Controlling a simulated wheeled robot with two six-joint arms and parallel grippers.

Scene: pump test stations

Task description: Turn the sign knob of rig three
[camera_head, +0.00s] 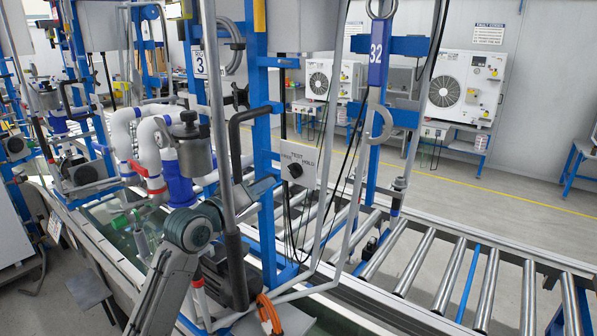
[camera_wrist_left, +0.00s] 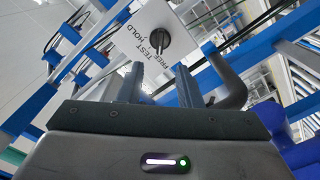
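The sign (camera_head: 300,166) is a small pale plate lettered FREE, TEST and HOLD, with a black knob (camera_head: 295,171) in its middle. A label with a 3 (camera_head: 199,62) hangs on the rig's frame, up and left of it. In the left wrist view the sign (camera_wrist_left: 137,38) appears tilted, and the black knob (camera_wrist_left: 159,40) stands beyond the fingertips. My left gripper (camera_wrist_left: 163,72) is open, with nothing between its fingers, and apart from the knob. In the head view my left arm (camera_head: 172,270) rises from below; its fingers are hard to make out behind the pipes. My right gripper is not in view.
A grey vertical pipe (camera_head: 219,120) and a dark bent handle (camera_head: 233,150) stand close left of the sign. A roller conveyor (camera_head: 445,275) runs to the right. The floor (camera_head: 500,185) beyond it is clear.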

